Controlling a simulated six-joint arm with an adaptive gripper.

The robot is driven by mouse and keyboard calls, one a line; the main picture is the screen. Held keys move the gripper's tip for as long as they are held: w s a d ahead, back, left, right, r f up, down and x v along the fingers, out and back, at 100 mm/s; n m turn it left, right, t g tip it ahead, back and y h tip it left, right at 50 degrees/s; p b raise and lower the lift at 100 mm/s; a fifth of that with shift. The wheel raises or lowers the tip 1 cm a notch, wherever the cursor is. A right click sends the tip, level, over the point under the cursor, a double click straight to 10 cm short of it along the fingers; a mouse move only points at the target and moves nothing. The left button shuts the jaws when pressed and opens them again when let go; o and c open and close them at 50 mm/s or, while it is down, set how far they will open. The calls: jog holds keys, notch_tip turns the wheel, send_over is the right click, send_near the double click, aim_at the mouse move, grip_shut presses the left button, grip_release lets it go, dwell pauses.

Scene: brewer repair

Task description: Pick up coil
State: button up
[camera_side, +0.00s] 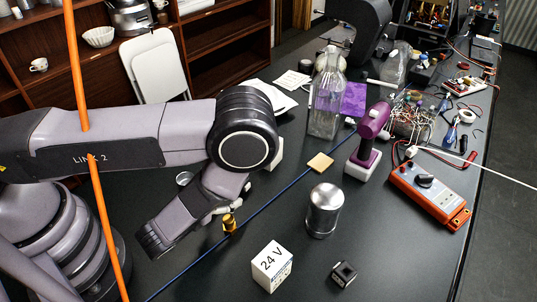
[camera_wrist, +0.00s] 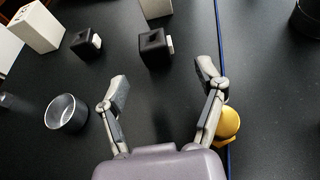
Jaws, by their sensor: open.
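Two black blocks that look like coils lie on the dark bench in the wrist view. Each has a square opening and a pale tab on its right side. The nearer coil (camera_wrist: 155,48) lies ahead of my gripper (camera_wrist: 163,80), roughly in line with the gap between the fingers. The other coil (camera_wrist: 86,44) lies to its left. My gripper is open and empty, with both fingers apart and touching neither coil. In the side view my arm hides these coils. A similar black block (camera_side: 344,273) lies at the front there.
A yellow brass part (camera_wrist: 229,123) stands beside the right finger, close to the blue cable (camera_wrist: 221,30). A metal cup (camera_wrist: 66,113) stands left of the gripper, with a white box (camera_wrist: 36,27) beyond. A box marked 24 V (camera_side: 272,266) and a steel cylinder (camera_side: 324,210) stand across the cable.

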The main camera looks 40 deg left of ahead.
jog(key=x, duration=0.7)
jog(key=shift+w+a+r, duration=0.15)
jog(key=shift+a, duration=0.25)
jog(key=shift+w+f, duration=0.2)
jog(key=shift+w, duration=0.25)
grip_shut()
jog(key=shift+r, duration=0.1)
